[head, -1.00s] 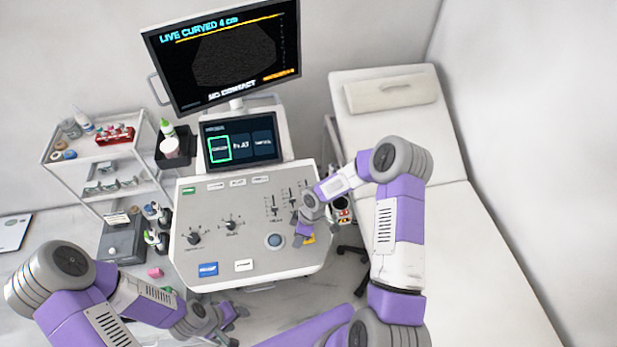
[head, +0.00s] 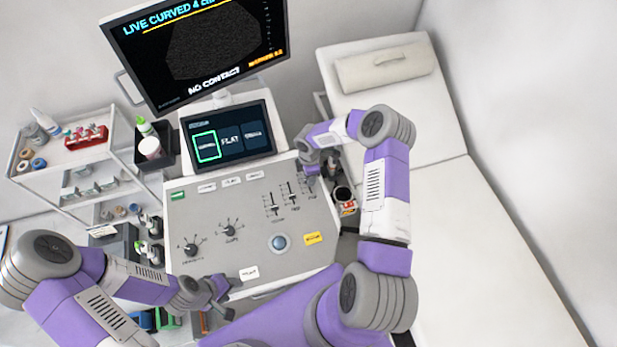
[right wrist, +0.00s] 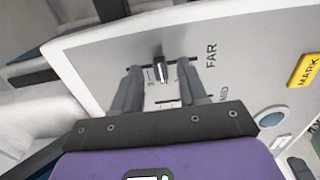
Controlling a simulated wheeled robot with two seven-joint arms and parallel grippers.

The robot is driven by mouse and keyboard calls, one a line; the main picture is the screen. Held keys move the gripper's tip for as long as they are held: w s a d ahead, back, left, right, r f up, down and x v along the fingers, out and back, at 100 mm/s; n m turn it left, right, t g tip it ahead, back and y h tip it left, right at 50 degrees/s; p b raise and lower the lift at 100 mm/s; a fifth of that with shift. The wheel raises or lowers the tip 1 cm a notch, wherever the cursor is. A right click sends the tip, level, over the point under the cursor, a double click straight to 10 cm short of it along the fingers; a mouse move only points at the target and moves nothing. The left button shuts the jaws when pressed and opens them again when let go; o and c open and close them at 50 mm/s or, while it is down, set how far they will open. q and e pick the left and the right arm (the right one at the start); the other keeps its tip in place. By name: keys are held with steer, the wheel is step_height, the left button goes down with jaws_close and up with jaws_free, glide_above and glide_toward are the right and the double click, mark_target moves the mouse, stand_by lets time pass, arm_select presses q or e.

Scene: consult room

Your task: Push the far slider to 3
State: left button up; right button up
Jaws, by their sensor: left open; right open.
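The far slider shows in the right wrist view as a dark upright knob (right wrist: 158,68) on a short dark track, beside the label FAR. My right gripper (right wrist: 162,88) is open, with one finger on each side of the knob. I cannot tell whether a finger touches it. In the head view my right gripper (head: 310,168) is over the panel's upper right, partly covering this slider. My left gripper (head: 222,297) is open at the front left edge of the control panel (head: 200,220).
Two other sliders (head: 281,198) stand close to the left. A yellow button (head: 313,239) and a trackball (head: 279,242) lie below. Cups and bottles fill holders beside the panel, and a bed (head: 450,220) stands at right. A cart (head: 75,160) stands at left.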

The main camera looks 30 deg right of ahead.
steer(key=shift+f, duration=0.7)
jaws_close()
